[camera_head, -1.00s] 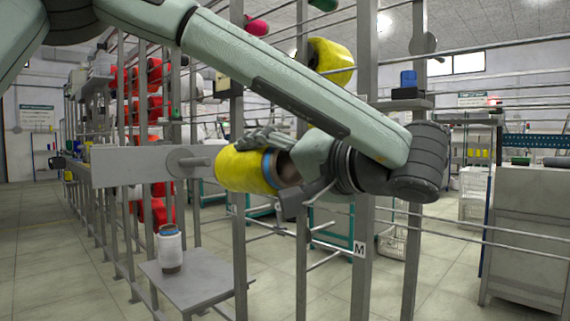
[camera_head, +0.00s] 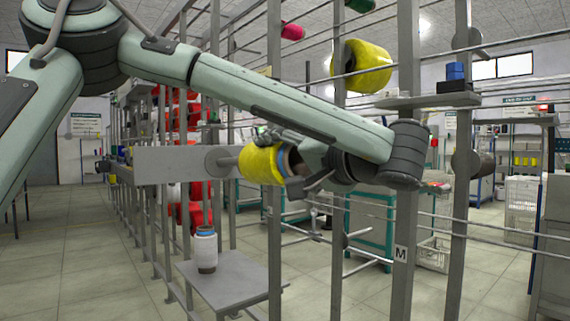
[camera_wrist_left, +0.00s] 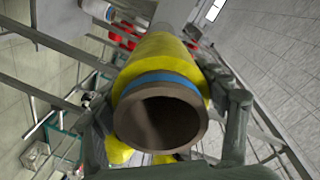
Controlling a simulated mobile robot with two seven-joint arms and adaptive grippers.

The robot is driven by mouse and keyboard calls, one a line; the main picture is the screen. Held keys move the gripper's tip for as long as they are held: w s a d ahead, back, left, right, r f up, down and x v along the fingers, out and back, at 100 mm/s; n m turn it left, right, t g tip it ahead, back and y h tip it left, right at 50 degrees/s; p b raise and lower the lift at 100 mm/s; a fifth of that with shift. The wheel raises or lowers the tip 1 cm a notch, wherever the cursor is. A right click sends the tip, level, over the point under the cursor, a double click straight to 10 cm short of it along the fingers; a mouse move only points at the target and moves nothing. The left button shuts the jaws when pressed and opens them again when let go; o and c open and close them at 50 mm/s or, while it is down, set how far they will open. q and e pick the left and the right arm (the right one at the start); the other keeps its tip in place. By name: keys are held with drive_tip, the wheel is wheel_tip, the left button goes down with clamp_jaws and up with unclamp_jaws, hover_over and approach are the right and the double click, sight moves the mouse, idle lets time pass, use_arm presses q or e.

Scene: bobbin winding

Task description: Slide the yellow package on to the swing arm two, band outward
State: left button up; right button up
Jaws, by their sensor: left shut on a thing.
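The yellow package (camera_head: 262,163) is held on its side at the end of a grey swing arm (camera_head: 170,163). The swing arm has a round disc (camera_head: 217,163) and a short peg that meets the package's left end. How deep the peg sits inside is hidden. My left gripper (camera_head: 275,150) is shut on the package, with fingers on both sides of it. In the left wrist view the package (camera_wrist_left: 152,55) shows its brown tube mouth (camera_wrist_left: 160,122) and blue band (camera_wrist_left: 160,80) at the near end, facing the wrist and away from the disc. My right gripper is out of view.
A white package with a blue band (camera_head: 205,250) stands on a grey shelf (camera_head: 235,283) below the swing arm. Another yellow package (camera_head: 368,66) is higher on the rack. Rack posts (camera_head: 405,225) and thin rails stand close around my left forearm.

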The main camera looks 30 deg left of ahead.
use_arm(q)
drive_tip(key=shift+p+x, duration=1.25)
drive_tip(key=shift+x, duration=0.25)
drive_tip(key=shift+p+x, duration=0.9)
drive_tip(key=shift+x, duration=0.3)
drive_tip(key=shift+a, duration=0.3)
drive_tip(key=shift+w+a+r+p, duration=0.1)
drive_tip(key=shift+w+a+p, duration=0.15)
drive_tip(key=shift+a+p, duration=0.25)
drive_tip(key=shift+p+x, duration=1.15)
drive_tip(key=shift+x, duration=1.3)
